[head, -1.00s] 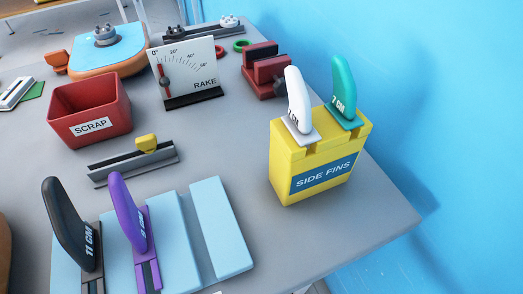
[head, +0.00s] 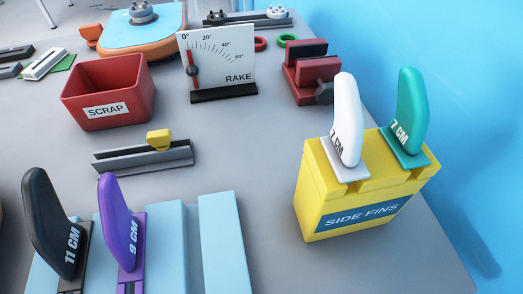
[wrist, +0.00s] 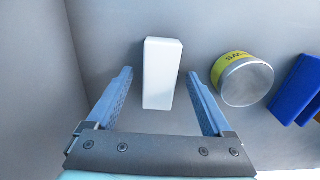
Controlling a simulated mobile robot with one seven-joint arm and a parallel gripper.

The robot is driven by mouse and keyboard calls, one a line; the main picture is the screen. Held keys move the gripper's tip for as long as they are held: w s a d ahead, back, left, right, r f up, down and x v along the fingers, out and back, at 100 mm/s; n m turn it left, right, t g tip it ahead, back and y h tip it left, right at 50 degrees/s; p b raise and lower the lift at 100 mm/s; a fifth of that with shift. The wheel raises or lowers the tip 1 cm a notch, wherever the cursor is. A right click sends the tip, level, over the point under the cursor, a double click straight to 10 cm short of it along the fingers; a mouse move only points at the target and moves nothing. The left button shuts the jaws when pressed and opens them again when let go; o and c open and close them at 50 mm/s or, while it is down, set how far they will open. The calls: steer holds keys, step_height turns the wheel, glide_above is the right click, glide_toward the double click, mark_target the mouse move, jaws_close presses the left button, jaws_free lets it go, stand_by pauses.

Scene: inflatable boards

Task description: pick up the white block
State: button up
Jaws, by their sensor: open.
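The white block (wrist: 161,74) shows in the wrist view as a plain upright-looking rectangle on a grey surface. My gripper (wrist: 160,84) is open in the wrist view, with one blue finger to the left of the block and one to the right. The block's near end lies between the fingertips, with a gap on both sides. Neither finger appears to touch it. How far the fingers are above the surface is hard to tell. I cannot make out the white block or my gripper in the head view.
In the wrist view a yellow-banded round tin (wrist: 243,79) sits close to the right finger, with a blue object (wrist: 298,90) beyond. A grey wall-like face (wrist: 35,80) is at left. The head view shows a yellow SIDE FINS box (head: 325,200), a red SCRAP bin (head: 108,95) and fins.

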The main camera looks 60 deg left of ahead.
jaws_close()
stand_by(0.4)
steer(key=shift+r, duration=0.15)
